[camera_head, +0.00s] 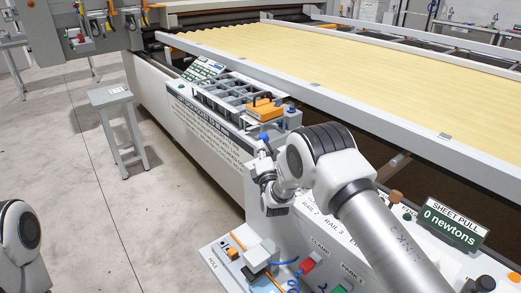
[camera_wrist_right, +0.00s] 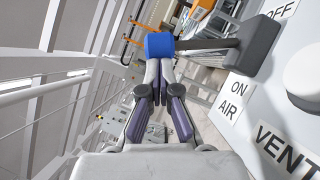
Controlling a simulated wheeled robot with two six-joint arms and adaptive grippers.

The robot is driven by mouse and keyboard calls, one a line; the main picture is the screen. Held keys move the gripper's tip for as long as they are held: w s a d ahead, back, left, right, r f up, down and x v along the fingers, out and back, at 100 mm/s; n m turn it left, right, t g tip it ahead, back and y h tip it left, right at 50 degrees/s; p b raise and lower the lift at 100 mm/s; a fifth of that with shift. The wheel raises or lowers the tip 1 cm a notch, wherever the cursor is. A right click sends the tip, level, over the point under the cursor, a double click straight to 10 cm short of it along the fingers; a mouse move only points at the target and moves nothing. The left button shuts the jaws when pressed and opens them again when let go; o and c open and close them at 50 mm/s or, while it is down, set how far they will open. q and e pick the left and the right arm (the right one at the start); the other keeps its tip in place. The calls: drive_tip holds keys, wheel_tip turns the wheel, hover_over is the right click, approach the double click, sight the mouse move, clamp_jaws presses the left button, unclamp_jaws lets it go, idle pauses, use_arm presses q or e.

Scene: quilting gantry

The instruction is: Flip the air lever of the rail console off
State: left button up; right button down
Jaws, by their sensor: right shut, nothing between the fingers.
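The air lever (camera_wrist_right: 212,45) is a dark grey bar with a blue end knob (camera_wrist_right: 158,45), seen close up in the right wrist view. Its bar lies between an OFF label (camera_wrist_right: 278,8) and an ON AIR label (camera_wrist_right: 235,97). My left gripper is out of view.
A VENT label (camera_wrist_right: 282,150) and a white round part (camera_wrist_right: 303,70) lie beside the lever. A grey compartment tray (camera_head: 225,97) and an orange box (camera_head: 264,109) sit behind it. A sheet pull display (camera_head: 450,225) reads 0 newtons. A stool (camera_head: 118,125) stands on open floor at left.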

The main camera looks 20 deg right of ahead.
sight(267, 137)
drive_tip(key=shift+d+r, duration=0.1)
drive_tip(key=shift+w+d+r+m+g, duration=0.25)
drive_tip(key=shift+d+r+m+g, duration=0.3)
drive_tip(key=shift+m, duration=0.45)
drive_tip(key=shift+w+d+r+m+g, duration=0.2)
drive_tip(key=shift+d+r+m+g, duration=0.25)
drive_tip(key=shift+m, duration=0.55)
drive_tip(key=shift+w+d+r+m+g, duration=0.2)
drive_tip(key=shift+d+m, duration=0.1)
drive_tip(key=shift+d, duration=0.3)
drive_tip(key=shift+w+d+r+m+g, duration=0.15)
drive_tip(key=shift+d+m, duration=0.15)
drive_tip(key=shift+d, duration=0.25)
